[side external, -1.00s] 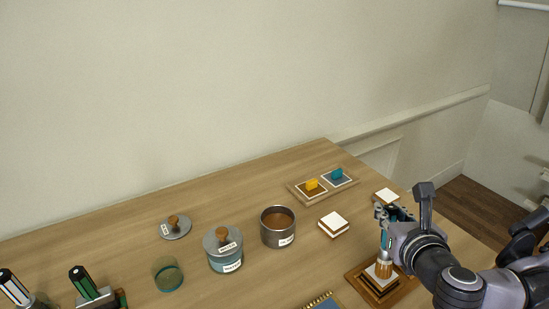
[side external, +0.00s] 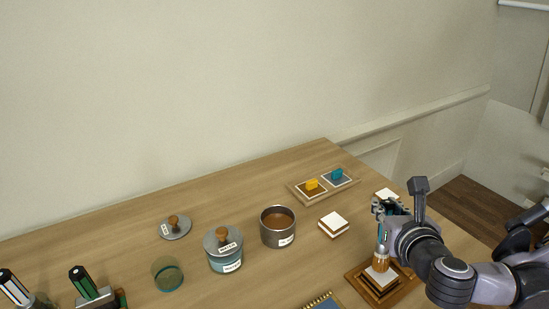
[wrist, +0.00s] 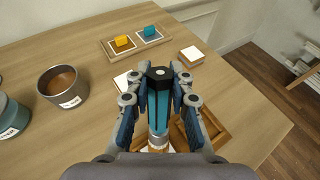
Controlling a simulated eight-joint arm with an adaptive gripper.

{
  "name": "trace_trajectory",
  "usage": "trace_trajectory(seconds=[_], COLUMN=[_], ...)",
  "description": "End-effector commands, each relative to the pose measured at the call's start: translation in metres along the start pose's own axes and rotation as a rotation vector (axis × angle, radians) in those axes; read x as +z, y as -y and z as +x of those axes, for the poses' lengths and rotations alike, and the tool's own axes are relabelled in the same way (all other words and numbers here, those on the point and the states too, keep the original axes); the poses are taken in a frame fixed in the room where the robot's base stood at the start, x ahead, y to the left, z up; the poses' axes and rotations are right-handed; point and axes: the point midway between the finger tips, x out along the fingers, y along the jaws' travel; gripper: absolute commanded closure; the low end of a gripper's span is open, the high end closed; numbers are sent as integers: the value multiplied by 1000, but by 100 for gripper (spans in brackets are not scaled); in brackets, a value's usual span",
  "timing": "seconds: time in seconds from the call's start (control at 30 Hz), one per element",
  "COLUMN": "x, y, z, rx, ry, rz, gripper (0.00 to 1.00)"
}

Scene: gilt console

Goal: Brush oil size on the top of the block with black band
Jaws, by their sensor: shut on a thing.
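My gripper (wrist: 158,98) is shut on the upright brush (wrist: 158,112), which has a teal handle, a black end and a pale metal ferrule. In the side view the brush (side external: 382,258) has its bristle end at the white top of a block (side external: 379,281). Contact between bristles and block is too small to tell. The block has dark layers below its white top and sits in a wooden tray (side external: 408,289). An open metal pot (side external: 278,240) holds brown liquid; it also shows in the wrist view (wrist: 62,92). Its label is too small to read.
White-topped blocks stand behind the tray (side external: 333,224) and near the far edge (side external: 387,195). A board (side external: 296,192) carries a yellow-handled and a blue-handled piece. A lidded jar (side external: 224,254), loose lid (side external: 176,229), glass cup (side external: 168,274) and blue notebook (side external: 326,304) stand left of the tray.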

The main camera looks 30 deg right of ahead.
Motion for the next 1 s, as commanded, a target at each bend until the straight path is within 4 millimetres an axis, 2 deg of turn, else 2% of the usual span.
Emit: trace_trajectory(seconds=[0.17, 0.63, 1.0], x=[-2, 0, 0], y=[-8, 5, -7], z=[-5, 3, -5], rx=[4, 2, 3], ry=[-4, -2, -2], rz=[2, 1, 1], gripper=[100, 100, 100])
